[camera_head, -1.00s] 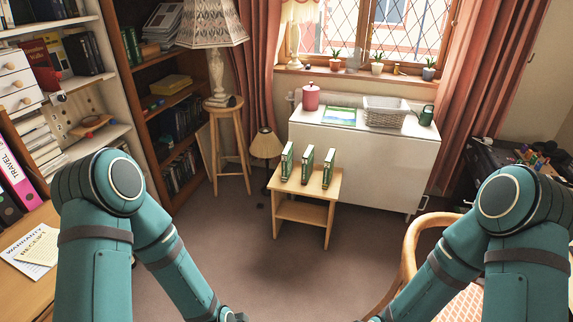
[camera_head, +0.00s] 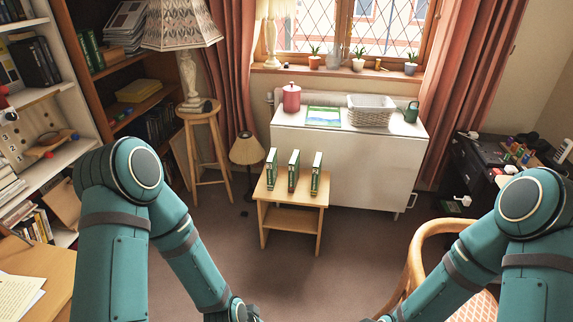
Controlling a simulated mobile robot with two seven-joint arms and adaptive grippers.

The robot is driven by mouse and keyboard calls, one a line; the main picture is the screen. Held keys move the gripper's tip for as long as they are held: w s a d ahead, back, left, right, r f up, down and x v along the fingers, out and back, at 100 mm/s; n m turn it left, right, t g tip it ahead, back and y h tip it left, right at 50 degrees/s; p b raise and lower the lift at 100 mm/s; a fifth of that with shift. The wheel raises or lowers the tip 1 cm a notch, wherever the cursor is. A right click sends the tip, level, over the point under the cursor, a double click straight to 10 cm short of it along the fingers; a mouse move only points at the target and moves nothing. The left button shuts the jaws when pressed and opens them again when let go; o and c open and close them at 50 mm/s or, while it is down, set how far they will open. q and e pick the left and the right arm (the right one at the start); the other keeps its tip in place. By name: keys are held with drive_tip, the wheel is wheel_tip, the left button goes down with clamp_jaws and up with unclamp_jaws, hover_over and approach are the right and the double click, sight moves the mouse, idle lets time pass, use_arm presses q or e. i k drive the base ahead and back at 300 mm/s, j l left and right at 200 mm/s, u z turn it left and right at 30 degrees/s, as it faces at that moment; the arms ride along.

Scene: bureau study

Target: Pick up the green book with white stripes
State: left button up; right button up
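Three green books with white markings stand upright, apart from one another, on a small wooden side table (camera_head: 292,232). They are the left book (camera_head: 271,168), the middle book (camera_head: 293,171) and the right book (camera_head: 316,174). They look alike at this distance, and I cannot tell which one has the white stripes. My two teal arms reach down to the bottom edge on either side, well short of the table.
A white cabinet (camera_head: 350,155) stands behind the table, with a wicker basket (camera_head: 370,111) and a red canister (camera_head: 291,98) on top. A wooden chair (camera_head: 418,255) is at the right. A stool (camera_head: 205,150) and small lamp (camera_head: 247,150) stand left. Carpet (camera_head: 300,280) before the table is clear.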

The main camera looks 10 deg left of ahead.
sight(271, 162)
drive_tip(key=i+j+z, duration=0.5)
drive_tip(key=j, duration=0.2)
drive_tip(key=i+j+z, duration=0.2)
drive_tip(key=j+z, duration=0.25)
drive_tip(key=j, duration=0.4)
drive_tip(key=i+j+z, duration=0.15)
drive_tip(key=j+z, duration=0.35)
drive_tip(key=j, duration=0.4)
drive_tip(key=j+z, duration=0.45)
drive_tip(key=j, duration=0.45)
drive_tip(key=k+j+z, duration=0.25)
drive_tip(key=j+z, duration=0.25)
drive_tip(key=j, duration=0.4)
drive_tip(key=i+j+u, duration=0.1)
drive_tip(key=j, duration=0.25)
drive_tip(key=i, duration=0.1)
